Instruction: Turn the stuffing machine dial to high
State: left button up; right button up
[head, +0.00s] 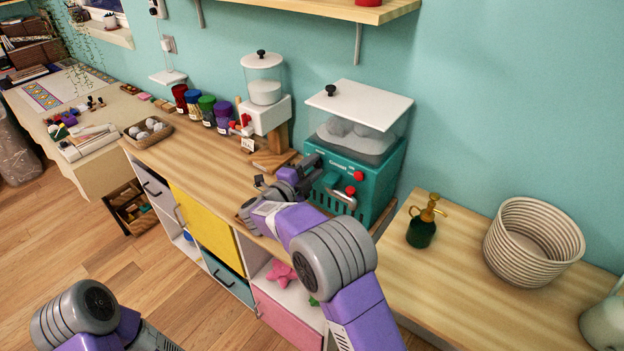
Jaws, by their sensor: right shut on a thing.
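The teal stuffing machine (386,173) stands on the wooden counter against the wall, with white-grey filling in its clear hopper under a white lid. Two red knobs (358,176) and a metal spout (341,201) show on its front. My right gripper (314,172) reaches the left part of this front and is shut on what seems to be the dial. The fingers hide that part, so I cannot read its setting. My left arm shows at the bottom left; its gripper is outside the view.
A white dispenser (266,112) with a clear jar stands left of the machine, beside several coloured jars (207,110) and a basket of white balls (148,131). On the right counter are a green spray bottle (421,232) and a coiled basket (533,240).

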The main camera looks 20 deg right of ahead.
jog(key=shift+f+m+b, duration=0.1)
jog(key=shift+m+b, duration=1.7)
jog(key=shift+b, duration=0.25)
jog(key=o, duration=1)
jog(key=p+v, duration=0.1)
jog(key=v, duration=0.6)
jog(key=shift+s+a, duration=0.2)
jog(key=shift+a, duration=0.05)
